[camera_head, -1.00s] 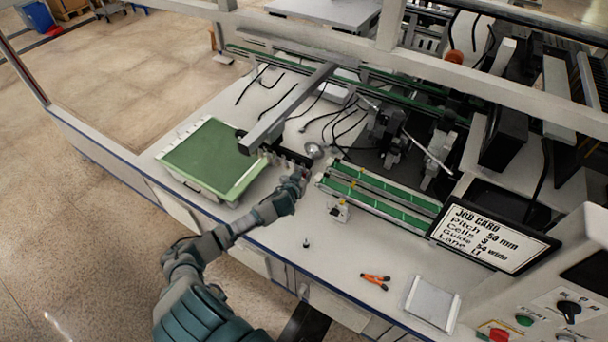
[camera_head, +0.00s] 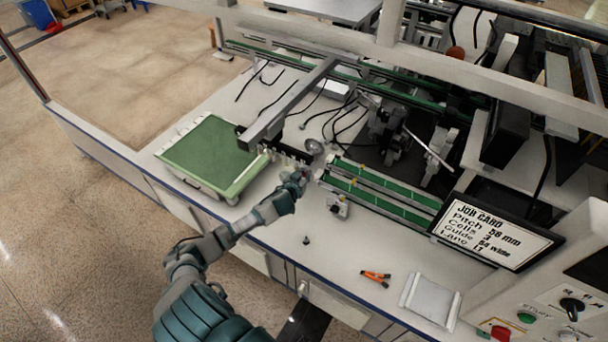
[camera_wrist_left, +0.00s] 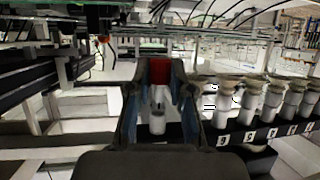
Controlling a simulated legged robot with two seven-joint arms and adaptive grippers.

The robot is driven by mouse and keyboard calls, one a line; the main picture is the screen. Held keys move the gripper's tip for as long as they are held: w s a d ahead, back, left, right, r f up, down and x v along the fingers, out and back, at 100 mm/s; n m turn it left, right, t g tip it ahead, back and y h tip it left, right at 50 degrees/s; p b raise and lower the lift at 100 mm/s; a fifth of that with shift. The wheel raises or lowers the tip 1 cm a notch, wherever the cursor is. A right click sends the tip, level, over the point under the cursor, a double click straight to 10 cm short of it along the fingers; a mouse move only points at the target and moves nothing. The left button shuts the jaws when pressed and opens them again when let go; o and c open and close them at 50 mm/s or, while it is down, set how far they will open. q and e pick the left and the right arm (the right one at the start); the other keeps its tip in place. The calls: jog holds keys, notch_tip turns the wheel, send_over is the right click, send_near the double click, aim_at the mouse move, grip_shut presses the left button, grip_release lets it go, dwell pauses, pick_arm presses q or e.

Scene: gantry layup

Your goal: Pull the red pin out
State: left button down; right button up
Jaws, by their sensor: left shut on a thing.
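My left gripper (camera_head: 298,177) is over the bench beside the near end of the green conveyor lanes. In the left wrist view its fingers (camera_wrist_left: 159,80) are closed on a red piece (camera_wrist_left: 159,70), which I take to be the red pin. A white cylindrical part (camera_wrist_left: 157,112) shows between the fingers, below the red piece. Whether the pin is still seated in anything is hidden by the fingers. My right gripper is not in view.
A row of numbered white cylinders (camera_wrist_left: 250,104) stands close on the right in the wrist view. A green-topped tray (camera_head: 208,155) lies left of the gripper, with a gantry beam (camera_head: 290,105) behind. Green lanes (camera_head: 380,195) lie right. Orange-handled pliers (camera_head: 376,277) lie on the front bench.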

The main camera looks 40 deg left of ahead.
pick_arm(q)
jog(key=shift+f, duration=0.15)
notch_tip(320, 180, down, 3)
jog(key=shift+f+b, duration=0.15)
jog(key=shift+b, duration=0.75)
